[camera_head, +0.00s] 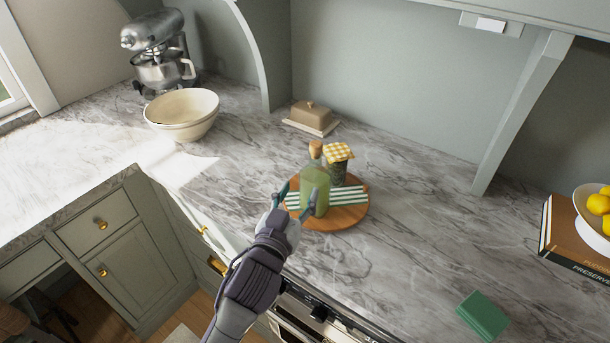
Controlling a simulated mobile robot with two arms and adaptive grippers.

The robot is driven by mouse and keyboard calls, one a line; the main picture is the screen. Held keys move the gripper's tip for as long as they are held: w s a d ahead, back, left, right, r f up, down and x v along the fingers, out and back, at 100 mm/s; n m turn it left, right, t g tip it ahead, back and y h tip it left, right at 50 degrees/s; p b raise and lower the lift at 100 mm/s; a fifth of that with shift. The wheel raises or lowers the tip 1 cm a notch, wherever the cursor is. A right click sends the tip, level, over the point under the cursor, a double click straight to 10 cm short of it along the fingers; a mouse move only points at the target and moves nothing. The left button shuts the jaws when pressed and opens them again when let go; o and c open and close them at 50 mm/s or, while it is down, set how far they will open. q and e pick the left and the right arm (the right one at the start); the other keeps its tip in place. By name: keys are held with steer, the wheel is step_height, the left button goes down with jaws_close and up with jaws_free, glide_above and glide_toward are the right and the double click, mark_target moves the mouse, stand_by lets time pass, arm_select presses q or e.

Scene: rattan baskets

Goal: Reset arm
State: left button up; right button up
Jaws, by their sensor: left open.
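My left gripper (298,193) comes in from the bottom over the marble counter. It is open, with its two fingers spread at a green bottle (316,180) with a cork-coloured top. The bottle stands upright on a round wooden board (345,216), by a green-and-white striped cloth (352,195). A dark jar (337,172) with a yellow checked cover stands just behind the bottle. My right gripper is not in view.
A cream bowl (182,112) and a stand mixer (155,45) are at the back left. A butter dish (311,115) sits near the back wall. A green block (482,315), books (570,240) and a bowl of lemons (592,225) are at right. Counter right of the board is clear.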

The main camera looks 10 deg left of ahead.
arm_select(q)
steer(key=s+a+f+n+g+y, duration=0.1)
steer(key=s+a+f+g, duration=0.2)
steer(key=s+f, duration=0.25)
steer(key=s+a+f+g+y, duration=0.2)
steer(key=s+a+f+g, duration=0.2)
steer(key=s+f, duration=0.15)
steer(key=s+a+f+m+g, duration=0.1)
steer(key=s+f+g, duration=0.3)
steer(key=s, duration=0.5)
steer(key=s+a+f+m+g, duration=0.1)
steer(key=s+f+g, duration=0.25)
steer(key=s, duration=0.45)
step_height(320, 180, down, 25)
steer(key=b, duration=0.2)
steer(key=s+a+f+g+b, duration=0.1)
steer(key=s+a+f+g, duration=0.1)
steer(key=s+f, duration=1.5)
step_height(320, 180, down, 3)
steer(key=shift+a+r, duration=0.2)
steer(key=shift+a, duration=0.15)
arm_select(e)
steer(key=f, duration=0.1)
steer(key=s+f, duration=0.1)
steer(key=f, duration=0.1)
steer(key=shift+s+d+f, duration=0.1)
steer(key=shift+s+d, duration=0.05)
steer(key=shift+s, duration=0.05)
